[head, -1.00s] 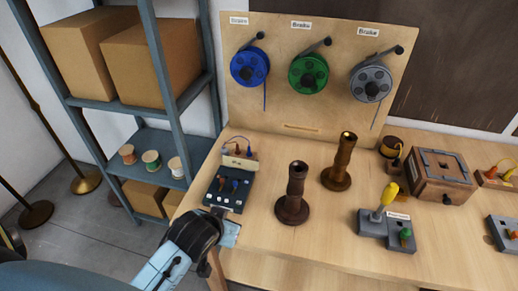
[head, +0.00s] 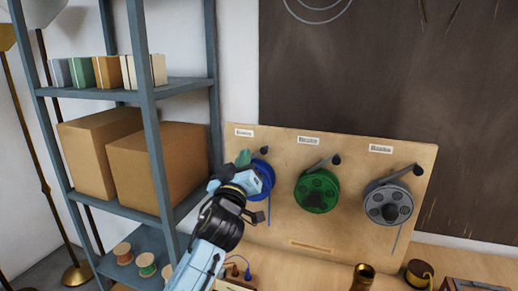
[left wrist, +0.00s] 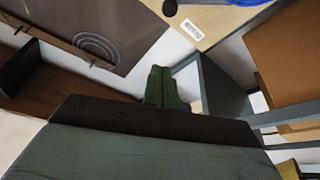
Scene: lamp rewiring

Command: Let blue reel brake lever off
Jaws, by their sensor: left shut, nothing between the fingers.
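The blue reel (head: 264,175) hangs at the left of the upright wooden board. My left arm covers much of it in the head view. Its brake lever ends in a dark knob (head: 264,150) just above the reel; the rest of the lever is mostly hidden. My left gripper (head: 242,158) is shut and empty, its greenish fingertips left of the knob and seemingly apart from it. My right gripper is not in view.
The green reel (head: 317,191) and grey reel (head: 388,202), with their levers, hang to the right on the board (head: 345,160). A metal shelf (head: 155,120) with cardboard boxes (head: 160,165) stands close on the left.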

